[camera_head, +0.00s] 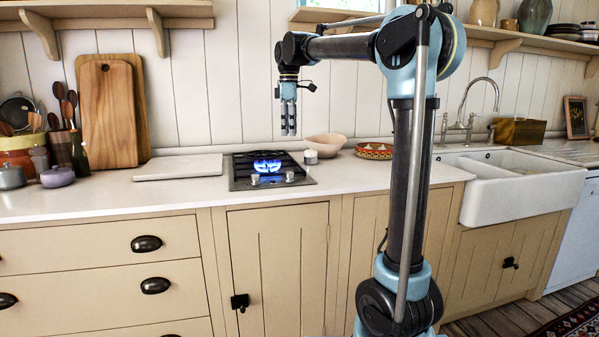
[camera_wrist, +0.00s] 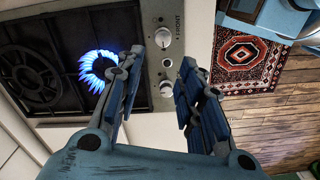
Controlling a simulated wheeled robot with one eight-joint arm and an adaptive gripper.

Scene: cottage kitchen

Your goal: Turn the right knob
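A black gas cooktop with a steel front panel (camera_head: 272,185) is set in the counter. It has two round silver knobs. The right knob (camera_head: 289,177) shows in the wrist view as the upper one (camera_wrist: 163,37), beyond the fingertips. The left knob (camera_head: 255,180) is the lower one (camera_wrist: 166,88) in the wrist view and appears between the fingers. A blue flame (camera_head: 267,165) burns on a burner, also clear in the wrist view (camera_wrist: 98,70). My gripper (camera_head: 288,133) points down above the cooktop, apart from it. Its fingers (camera_wrist: 162,70) are open and empty.
A pink bowl (camera_head: 325,145) and a small white jar (camera_head: 310,157) stand right of the cooktop. A pale board (camera_head: 180,167) lies left of it. A patterned basket (camera_head: 374,151) and a white sink (camera_head: 520,190) are further right. The counter front is clear.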

